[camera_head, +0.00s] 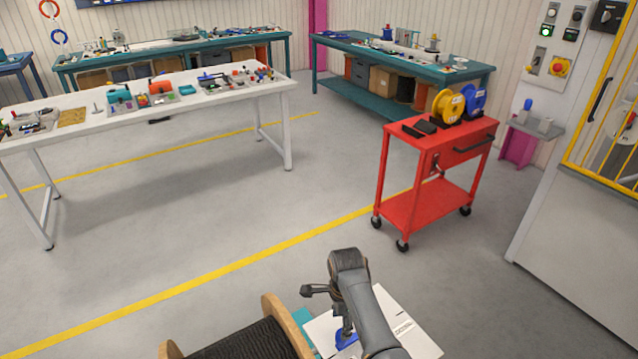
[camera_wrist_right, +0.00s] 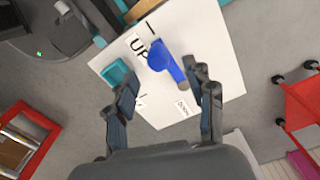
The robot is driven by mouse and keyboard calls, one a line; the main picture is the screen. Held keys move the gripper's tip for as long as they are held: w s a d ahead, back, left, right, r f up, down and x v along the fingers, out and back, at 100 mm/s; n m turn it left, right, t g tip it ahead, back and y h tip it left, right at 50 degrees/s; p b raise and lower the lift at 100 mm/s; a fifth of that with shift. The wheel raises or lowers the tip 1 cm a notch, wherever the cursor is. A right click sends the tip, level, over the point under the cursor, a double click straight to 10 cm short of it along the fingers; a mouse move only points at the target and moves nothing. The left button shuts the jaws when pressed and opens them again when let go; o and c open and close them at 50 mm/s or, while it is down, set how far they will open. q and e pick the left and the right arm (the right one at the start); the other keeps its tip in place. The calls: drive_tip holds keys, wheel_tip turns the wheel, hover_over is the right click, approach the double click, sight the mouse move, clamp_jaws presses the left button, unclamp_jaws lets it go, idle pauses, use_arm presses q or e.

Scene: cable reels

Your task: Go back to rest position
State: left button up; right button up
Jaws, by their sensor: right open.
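My right gripper (camera_head: 328,302) hangs from my right arm at the bottom centre of the head view. In the right wrist view its two fingers (camera_wrist_right: 165,86) are spread apart, with nothing held between them. Beyond the fingertips is a white board (camera_wrist_right: 222,62) with "UP" and "DOWN" labels. A blue piece (camera_wrist_right: 163,58) on the board appears between the fingers in that view; I cannot tell how large the gap to it is. The blue piece also shows at the bottom of the head view (camera_head: 346,341), partly hidden by my arm. My left gripper is not in view.
A red cart (camera_head: 428,205) carries a yellow reel (camera_head: 449,106) and a blue reel (camera_head: 473,102). A long white table (camera_head: 200,100) stands at left, teal benches (camera_head: 410,63) behind. The grey floor between is clear.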

drive_tip(key=s+d+f+n+t, duration=0.2)
drive_tip(key=s+d+n, duration=0.7)
drive_tip(key=s, duration=0.5)
drive_tip(key=s+d+r+n+t, duration=0.2)
drive_tip(key=s+r+n, duration=0.8)
drive_tip(key=s, duration=0.6)
wheel_tip(320, 180, down, 25)
drive_tip(key=s+m+g, duration=0.1)
drive_tip(key=g, duration=0.1)
drive_tip(key=s+d+f+g, duration=0.1)
drive_tip(key=s+d+f, duration=0.2)
drive_tip(key=s+f, duration=1.3)
drive_tip(key=shift+s+f, duration=0.25)
drive_tip(key=shift+s, duration=0.35)
